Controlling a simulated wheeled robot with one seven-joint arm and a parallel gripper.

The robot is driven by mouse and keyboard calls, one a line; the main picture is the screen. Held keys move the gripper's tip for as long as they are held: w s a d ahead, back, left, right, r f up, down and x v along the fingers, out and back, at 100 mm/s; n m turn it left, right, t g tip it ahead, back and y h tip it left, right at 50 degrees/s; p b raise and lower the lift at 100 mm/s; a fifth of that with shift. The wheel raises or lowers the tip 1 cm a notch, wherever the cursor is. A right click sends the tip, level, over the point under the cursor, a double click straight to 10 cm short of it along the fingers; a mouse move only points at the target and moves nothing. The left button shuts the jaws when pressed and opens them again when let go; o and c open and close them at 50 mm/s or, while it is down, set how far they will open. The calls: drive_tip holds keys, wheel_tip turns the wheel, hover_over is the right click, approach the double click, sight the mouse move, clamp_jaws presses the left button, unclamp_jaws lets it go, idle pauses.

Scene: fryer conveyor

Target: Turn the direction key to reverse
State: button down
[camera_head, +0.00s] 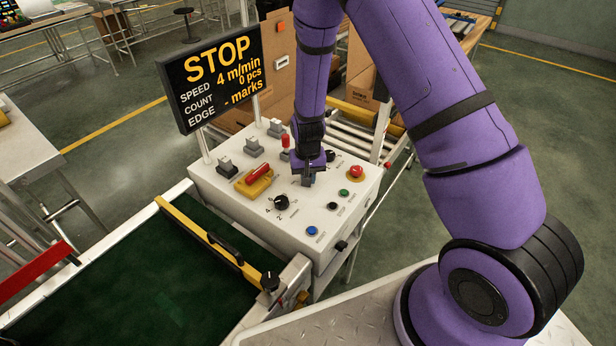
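The white control panel (232,199) stands in the middle of the head view. My gripper (308,181) points down at the panel top, between the black numbered dial (281,202) and the red mushroom button (355,172). The fingertips are small and dark, at or just above the surface. I cannot tell whether they hold anything. No direction key is clearly visible; the panel spot under my gripper is hidden. A black knob (330,155) shows just behind my gripper, its label too small to read.
A red-handled yellow switch (255,181), grey switches (228,167), and blue (312,230), black (332,206) and green (344,193) buttons surround my gripper. A green conveyor belt (120,285) with a yellow bar (195,235) lies front left.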

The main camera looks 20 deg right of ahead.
idle(0.4)
drive_tip(key=c, duration=1.1)
unclamp_jaws()
wheel_tip(320, 180, up, 11)
drive_tip(key=shift+f, duration=0.1)
